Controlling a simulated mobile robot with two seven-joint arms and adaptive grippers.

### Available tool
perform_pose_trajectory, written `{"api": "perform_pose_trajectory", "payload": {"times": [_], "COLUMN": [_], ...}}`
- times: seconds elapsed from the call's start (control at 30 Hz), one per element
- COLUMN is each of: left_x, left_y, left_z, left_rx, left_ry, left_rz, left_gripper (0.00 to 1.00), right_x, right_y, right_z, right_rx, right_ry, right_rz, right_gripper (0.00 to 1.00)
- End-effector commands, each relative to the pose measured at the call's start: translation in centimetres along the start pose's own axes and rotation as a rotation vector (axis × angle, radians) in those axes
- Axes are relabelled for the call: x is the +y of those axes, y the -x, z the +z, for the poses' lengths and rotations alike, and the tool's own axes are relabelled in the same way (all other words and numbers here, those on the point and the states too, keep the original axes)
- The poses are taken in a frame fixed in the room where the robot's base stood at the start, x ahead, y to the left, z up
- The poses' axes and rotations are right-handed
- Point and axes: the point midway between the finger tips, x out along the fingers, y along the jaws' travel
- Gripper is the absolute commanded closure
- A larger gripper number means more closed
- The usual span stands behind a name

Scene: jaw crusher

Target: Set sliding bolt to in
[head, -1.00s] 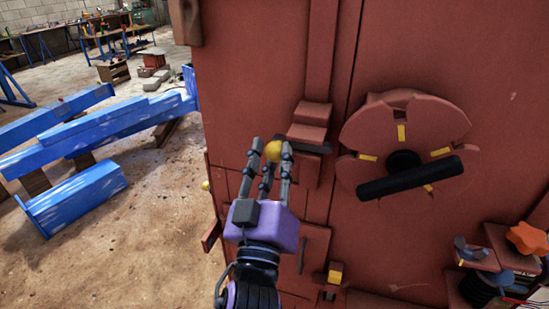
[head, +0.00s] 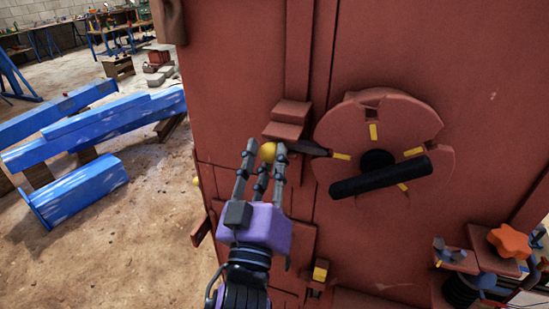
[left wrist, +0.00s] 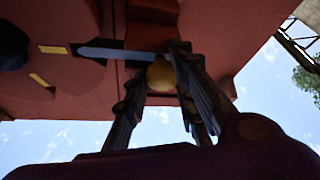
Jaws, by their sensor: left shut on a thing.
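The sliding bolt is a dark flat bar (head: 308,147) with a yellow ball knob (head: 267,151) at its left end. It runs under a red stepped bracket (head: 286,128) on the red machine wall. Its right end reaches the left notch of the round red wheel (head: 405,125), by a yellow mark. The bar (left wrist: 115,53) and knob (left wrist: 161,75) also show in the left wrist view, the bar tip close to the wheel's yellow mark. My left gripper (head: 263,152) is shut on the knob, its fingers around it. My right gripper is not in view.
A black handle (head: 380,178) crosses the wheel. An orange star knob (head: 509,241) and a spring part stand at the lower right. Blue beams (head: 75,193) lie on the floor at left, with free floor between them and the machine.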

Motion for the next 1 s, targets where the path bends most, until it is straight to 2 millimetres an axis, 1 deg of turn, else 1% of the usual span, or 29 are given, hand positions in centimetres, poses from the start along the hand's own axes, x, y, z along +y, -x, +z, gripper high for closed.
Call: {"api": "perform_pose_trajectory", "payload": {"times": [0.03, 0.33, 0.37, 0.4, 0.47, 0.87, 1.0], "left_x": [0.57, 0.75, 0.75, 0.74, 0.69, 0.38, 0.65], "left_y": [-0.03, 0.0, 0.0, -0.01, 0.0, 0.05, -0.22], "left_z": [-0.13, -0.04, -0.04, -0.03, -0.02, 0.1, -0.56], "left_rx": [0.003, 0.002, 0.002, 0.002, 0.002, -0.001, 0.003], "left_ry": [0.003, 0.006, 0.006, 0.006, 0.006, 0.003, 0.002], "left_rz": [0.012, 0.017, 0.017, 0.017, 0.016, 0.009, 0.01], "left_gripper": [1.0, 1.0, 0.72, 0.67, 0.59, 0.59, 0.59], "right_x": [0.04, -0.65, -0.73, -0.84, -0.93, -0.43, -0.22], "right_y": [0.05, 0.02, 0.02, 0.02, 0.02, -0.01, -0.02], "right_z": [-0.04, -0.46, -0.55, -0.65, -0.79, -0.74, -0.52], "right_rx": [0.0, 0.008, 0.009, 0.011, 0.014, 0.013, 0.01], "right_ry": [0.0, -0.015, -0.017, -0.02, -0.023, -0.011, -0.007], "right_rz": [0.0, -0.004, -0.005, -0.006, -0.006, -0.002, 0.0], "right_gripper": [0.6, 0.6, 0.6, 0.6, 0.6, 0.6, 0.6]}}
